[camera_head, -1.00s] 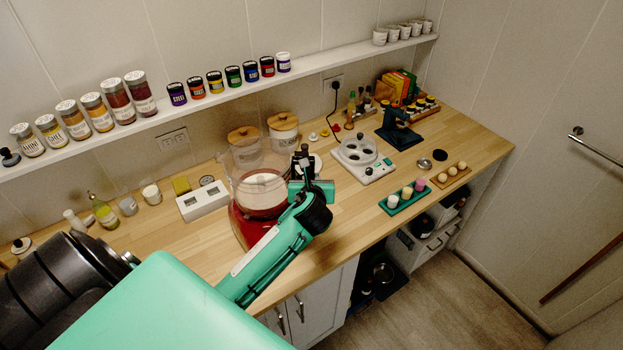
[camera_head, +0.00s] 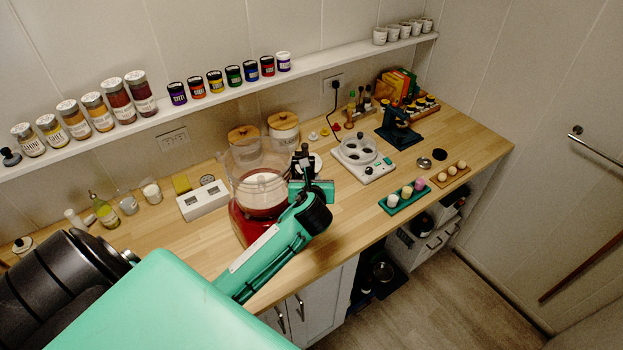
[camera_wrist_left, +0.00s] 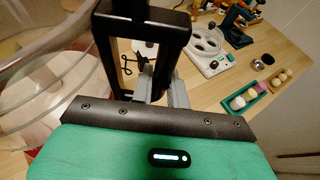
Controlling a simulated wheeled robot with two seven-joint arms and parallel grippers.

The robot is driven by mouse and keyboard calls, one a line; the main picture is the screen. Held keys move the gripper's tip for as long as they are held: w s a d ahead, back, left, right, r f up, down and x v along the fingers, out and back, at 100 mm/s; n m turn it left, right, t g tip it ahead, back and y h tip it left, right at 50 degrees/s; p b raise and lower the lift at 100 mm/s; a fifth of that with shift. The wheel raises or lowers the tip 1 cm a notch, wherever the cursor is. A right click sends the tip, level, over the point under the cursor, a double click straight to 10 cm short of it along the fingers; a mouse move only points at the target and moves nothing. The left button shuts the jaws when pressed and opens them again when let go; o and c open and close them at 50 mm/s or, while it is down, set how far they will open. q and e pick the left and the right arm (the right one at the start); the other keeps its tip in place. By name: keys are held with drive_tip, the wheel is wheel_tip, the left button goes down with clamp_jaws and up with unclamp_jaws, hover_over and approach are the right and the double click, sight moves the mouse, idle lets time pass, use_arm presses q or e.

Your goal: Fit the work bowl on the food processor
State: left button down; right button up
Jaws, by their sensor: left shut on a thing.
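The clear work bowl (camera_head: 242,170) has a white disc inside and stands over the red food processor base (camera_head: 242,226) on the counter. I cannot tell whether the bowl is seated on the base or slightly above it. My left gripper (camera_head: 304,172) is at the bowl's right side, shut on its black handle (camera_wrist_left: 143,22). In the left wrist view the clear bowl wall (camera_wrist_left: 45,60) fills the left side, and the grey fingers (camera_wrist_left: 160,88) meet the handle. My left arm hides part of the base's right side. My right gripper is not in view.
A white box (camera_head: 203,200) is to the left. Wooden-lidded canisters (camera_head: 284,132) stand behind. The counter's front edge runs below my arm.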

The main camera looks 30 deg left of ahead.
use_arm(q)
drive_tip(key=shift+r, duration=0.1)
drive_tip(key=shift+f, duration=0.4)
idle(0.4)
drive_tip(key=shift+f+b, duration=0.35)
drive_tip(key=shift+f, duration=0.4)
drive_tip(key=c, duration=1.3)
unclamp_jaws()
drive_tip(key=shift+s+d+f, duration=0.1)
drive_tip(key=shift+s, duration=0.05)
drive_tip(key=b+v, duration=0.4)
drive_tip(key=v, duration=0.9)
drive_tip(key=shift+s+r, duration=0.2)
